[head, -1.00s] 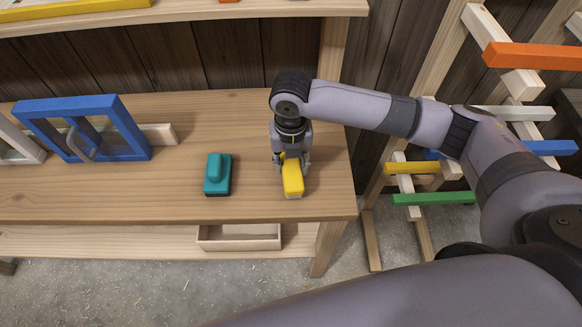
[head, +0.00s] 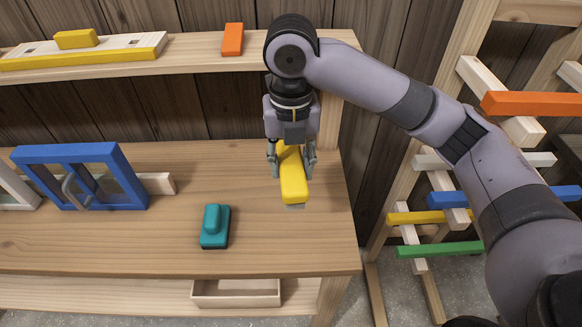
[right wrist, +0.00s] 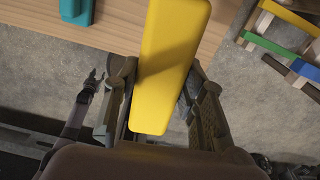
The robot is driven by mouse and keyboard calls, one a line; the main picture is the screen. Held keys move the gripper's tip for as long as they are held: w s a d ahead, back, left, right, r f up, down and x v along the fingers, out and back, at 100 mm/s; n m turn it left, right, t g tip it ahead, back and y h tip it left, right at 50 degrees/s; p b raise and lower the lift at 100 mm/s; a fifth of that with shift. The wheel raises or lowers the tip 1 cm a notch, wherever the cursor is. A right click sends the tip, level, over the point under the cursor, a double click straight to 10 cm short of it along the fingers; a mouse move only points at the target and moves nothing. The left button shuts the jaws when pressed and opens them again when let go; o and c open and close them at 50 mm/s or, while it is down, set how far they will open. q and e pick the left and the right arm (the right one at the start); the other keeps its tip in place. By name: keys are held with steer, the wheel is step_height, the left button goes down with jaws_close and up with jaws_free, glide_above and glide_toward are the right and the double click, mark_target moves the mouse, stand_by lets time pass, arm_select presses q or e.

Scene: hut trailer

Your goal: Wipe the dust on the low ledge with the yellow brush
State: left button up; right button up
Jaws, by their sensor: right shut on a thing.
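The yellow brush (head: 292,178) is in my right gripper (head: 291,166), which is shut on it. The brush hangs tilted above the right part of the wooden bench top (head: 130,235), its grey lower end apart from the wood as far as I can see. In the right wrist view the yellow brush body (right wrist: 168,65) lies between the two fingers. A lower wooden shelf (head: 90,290) runs under the bench top. I cannot make out dust on either surface. A small dark part at the left of the right wrist view may be my left gripper (right wrist: 92,85); its jaws are unclear.
A teal block-like tool (head: 215,227) stands left of the brush. A blue frame with a handle (head: 125,168) is farther left. An upper shelf (head: 195,55) holds an orange block (head: 232,39). An open box (head: 236,293) is below. A rack with coloured bars (head: 440,249) stands right.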

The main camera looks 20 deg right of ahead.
steer(key=o, duration=0.7)
steer(key=c, duration=0.4)
steer(key=shift+c, duration=0.2)
